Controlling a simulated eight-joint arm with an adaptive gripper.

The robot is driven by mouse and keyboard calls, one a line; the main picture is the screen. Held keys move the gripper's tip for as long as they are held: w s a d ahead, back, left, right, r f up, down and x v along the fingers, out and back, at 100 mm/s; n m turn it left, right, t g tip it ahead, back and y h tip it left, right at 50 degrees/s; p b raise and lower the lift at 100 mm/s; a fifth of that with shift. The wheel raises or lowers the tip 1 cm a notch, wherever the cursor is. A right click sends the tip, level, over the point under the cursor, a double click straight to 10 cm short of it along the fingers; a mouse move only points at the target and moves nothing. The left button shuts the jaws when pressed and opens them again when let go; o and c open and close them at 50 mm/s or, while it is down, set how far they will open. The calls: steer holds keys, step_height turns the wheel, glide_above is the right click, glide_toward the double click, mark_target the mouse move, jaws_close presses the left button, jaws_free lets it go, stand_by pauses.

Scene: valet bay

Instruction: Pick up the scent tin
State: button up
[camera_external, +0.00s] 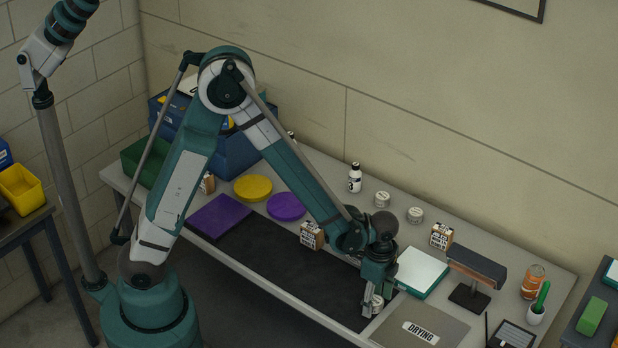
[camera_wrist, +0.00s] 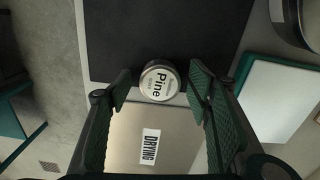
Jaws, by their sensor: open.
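A small round tin labelled "Pine" (camera_wrist: 159,83), white-topped with a dark rim, sits at the edge of the black mat (camera_wrist: 165,30), by the grey DRYING panel (camera_wrist: 130,125). In the external view the tin (camera_external: 377,303) is partly hidden by my gripper (camera_external: 373,296). In the wrist view the tin lies between the tips of the two open, green-padded fingers, with a gap visible on each side. Two similar white tins, one (camera_external: 382,199) and another (camera_external: 415,214), stand near the wall; their labels are too small to read.
A white-topped teal pad (camera_external: 421,272) and a dark lamp-like stand (camera_external: 470,295) are right of my gripper. A small labelled box (camera_external: 312,235) stands on the mat to its left. A bottle (camera_external: 355,178) stands by the wall.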

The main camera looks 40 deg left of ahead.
mark_target(375, 300)
steer(key=shift+c, duration=0.5)
steer(key=c, duration=0.9)
steer(key=shift+r, duration=0.15)
step_height(375, 300, up, 10)
stand_by(0.7)
